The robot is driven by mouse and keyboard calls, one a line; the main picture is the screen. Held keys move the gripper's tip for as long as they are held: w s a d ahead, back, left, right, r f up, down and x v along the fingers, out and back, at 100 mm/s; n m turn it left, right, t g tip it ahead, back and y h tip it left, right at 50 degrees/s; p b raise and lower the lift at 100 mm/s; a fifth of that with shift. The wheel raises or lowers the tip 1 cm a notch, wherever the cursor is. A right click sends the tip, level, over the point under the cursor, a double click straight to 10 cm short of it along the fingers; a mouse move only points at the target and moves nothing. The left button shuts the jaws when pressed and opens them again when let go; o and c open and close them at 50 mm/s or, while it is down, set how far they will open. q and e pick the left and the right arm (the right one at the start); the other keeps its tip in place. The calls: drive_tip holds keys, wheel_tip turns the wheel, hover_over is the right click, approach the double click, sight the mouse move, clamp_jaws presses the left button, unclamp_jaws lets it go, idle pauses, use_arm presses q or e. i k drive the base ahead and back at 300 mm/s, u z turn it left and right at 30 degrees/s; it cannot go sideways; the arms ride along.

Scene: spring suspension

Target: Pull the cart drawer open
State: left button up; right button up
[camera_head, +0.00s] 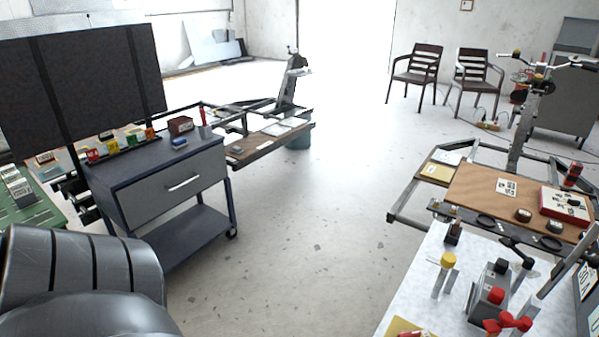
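The cart (190,234) stands at the left of the view, dark blue-grey with an open lower shelf and casters. Its drawer (150,200) has a grey front that sits flush in the cart body and looks closed. A light bar handle (184,182) is on the middle of the drawer front. A large grey rounded arm part of mine fills the lower left corner, in front of the cart. Neither gripper shows in this view.
A white table (415,290) with clamps and red-knobbed tools is at the lower right. A metal frame with a wooden board (480,193) stands behind it. Two chairs (415,68) are at the back. The floor (300,230) between cart and table is clear.

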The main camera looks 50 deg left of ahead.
sight(141, 201)
drive_tip(key=u, duration=2.85)
drive_tip(key=i, duration=2.35)
drive_tip(key=u, duration=2.5)
drive_tip(key=k, duration=0.6)
drive_tip(key=z, duration=2)
drive_tip(key=i, duration=0.45)
